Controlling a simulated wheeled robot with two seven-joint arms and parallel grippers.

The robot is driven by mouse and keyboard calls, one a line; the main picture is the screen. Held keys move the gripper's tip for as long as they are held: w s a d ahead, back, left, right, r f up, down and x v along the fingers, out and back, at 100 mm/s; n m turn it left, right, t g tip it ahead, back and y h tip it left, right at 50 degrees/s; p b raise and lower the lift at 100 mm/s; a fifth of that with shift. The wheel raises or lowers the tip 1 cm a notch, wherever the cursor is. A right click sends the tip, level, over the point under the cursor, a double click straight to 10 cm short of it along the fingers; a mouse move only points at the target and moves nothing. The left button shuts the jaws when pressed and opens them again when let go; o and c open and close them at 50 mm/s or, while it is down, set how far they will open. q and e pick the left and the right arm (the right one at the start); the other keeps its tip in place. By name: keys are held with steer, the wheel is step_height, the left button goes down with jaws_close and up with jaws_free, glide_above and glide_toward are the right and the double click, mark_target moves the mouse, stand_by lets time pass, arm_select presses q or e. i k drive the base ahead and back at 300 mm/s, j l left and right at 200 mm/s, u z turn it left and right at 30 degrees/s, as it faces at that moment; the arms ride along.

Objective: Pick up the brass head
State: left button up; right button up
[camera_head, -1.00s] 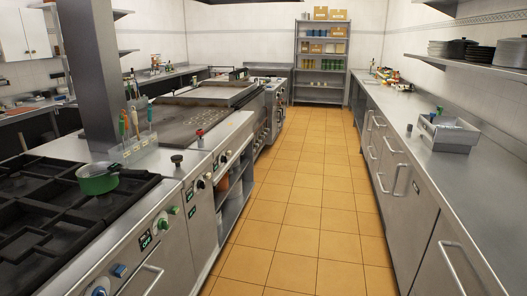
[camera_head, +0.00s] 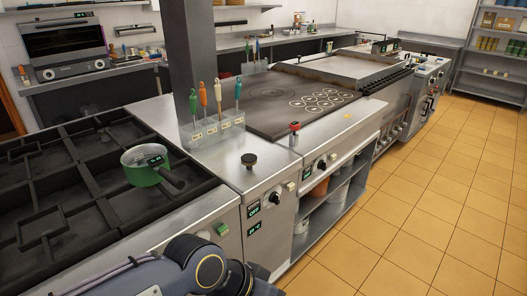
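I cannot tell for sure which thing is the brass head. A small knob-like piece with a dark round top (camera_head: 249,160) stands on the steel counter in front of the tool holder. A similar piece with a red top (camera_head: 295,128) stands further right, near the counter's front edge. Part of my arm shows at the bottom, below the counter's front edge. Neither gripper shows.
A green pot (camera_head: 146,166) sits on the black burner grates (camera_head: 60,190) at left. A griddle plate with rings (camera_head: 310,100) lies behind the counter. A grey post (camera_head: 194,60) rises behind the holder. The tiled floor (camera_head: 430,200) at right is clear.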

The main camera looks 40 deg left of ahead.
mark_target(248, 160)
steer(key=i+u, duration=0.35)
steer(key=i, duration=0.15)
steer(key=i+l+u, duration=0.25)
steer(key=i+u, duration=0.3)
steer(key=u, duration=0.25)
steer(key=i+l+u, duration=0.1)
steer(key=u, duration=0.35)
steer(key=i+l+u, duration=0.1)
steer(key=u, duration=0.3)
steer(key=i+l+u, duration=0.2)
steer(key=u, duration=0.2)
steer(key=i+l+u, duration=0.15)
steer(key=u, duration=0.3)
steer(key=i+l+u, duration=0.15)
steer(key=u, duration=0.2)
steer(key=i+l+u, duration=0.1)
steer(key=l+u, duration=0.25)
steer(key=i+l+u, duration=0.1)
steer(key=u, duration=0.25)
